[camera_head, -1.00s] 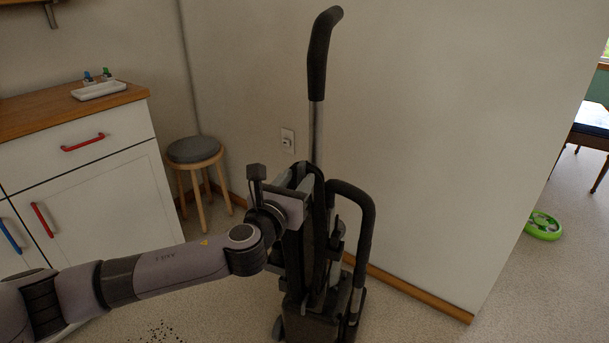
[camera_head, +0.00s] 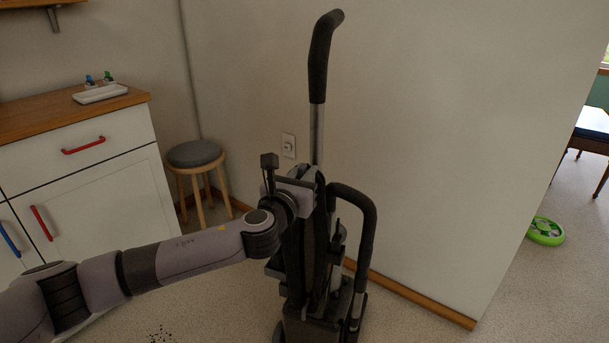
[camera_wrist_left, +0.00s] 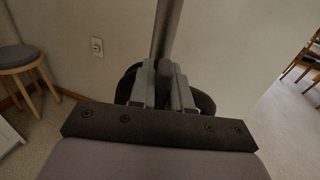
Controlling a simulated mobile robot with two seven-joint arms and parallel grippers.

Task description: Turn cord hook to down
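A dark upright vacuum cleaner (camera_head: 318,262) stands on the floor by the wall, with a tall black handle (camera_head: 321,62) on a grey tube. My left gripper (camera_head: 314,183) is at the upper part of its body, just below that tube. In the left wrist view, the gripper's two grey fingers (camera_wrist_left: 165,88) stand close together on either side of a dark upright piece, which looks like the cord hook (camera_wrist_left: 165,76). The piece fills the gap between them. The hook's lower part is hidden by my gripper, and the head view does not show it clearly. My right gripper is not in view.
A round stool (camera_head: 195,154) stands left of the vacuum, next to a white cabinet (camera_head: 95,185) with a tray (camera_head: 100,93) on top. A wall outlet (camera_head: 289,145) is behind. A green round toy (camera_head: 545,230) lies on the floor at right.

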